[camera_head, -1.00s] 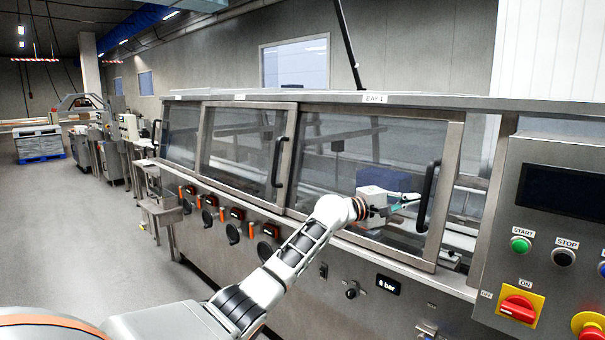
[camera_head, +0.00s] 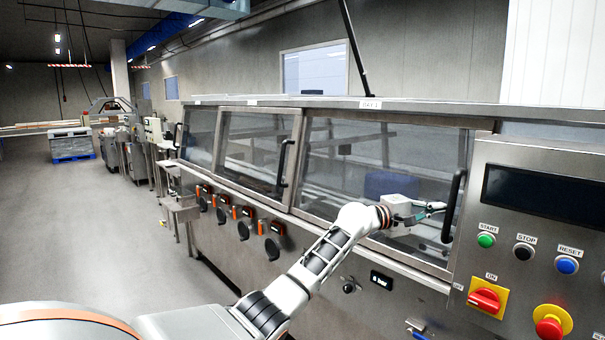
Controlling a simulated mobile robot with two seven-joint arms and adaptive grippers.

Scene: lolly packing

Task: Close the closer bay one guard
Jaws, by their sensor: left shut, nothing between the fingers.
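The closer bay one guard (camera_head: 385,165) is a clear sliding panel in a steel frame, under the bay 1 label (camera_head: 371,105). Its right frame edge now lies close against the post beside the control panel, with no clear gap showing. Its black upright handle (camera_head: 453,206) is near its right edge. My left gripper (camera_head: 438,208) is shut and empty, with its fingertips just left of the handle; I cannot tell whether they touch it. My right gripper is not in view.
A control panel (camera_head: 530,235) with a start button, a stop button, a reset button and a red emergency knob (camera_head: 550,326) stands right of the guard. Another guard (camera_head: 250,150) with its own handle is to the left. The floor (camera_head: 110,225) at left is clear.

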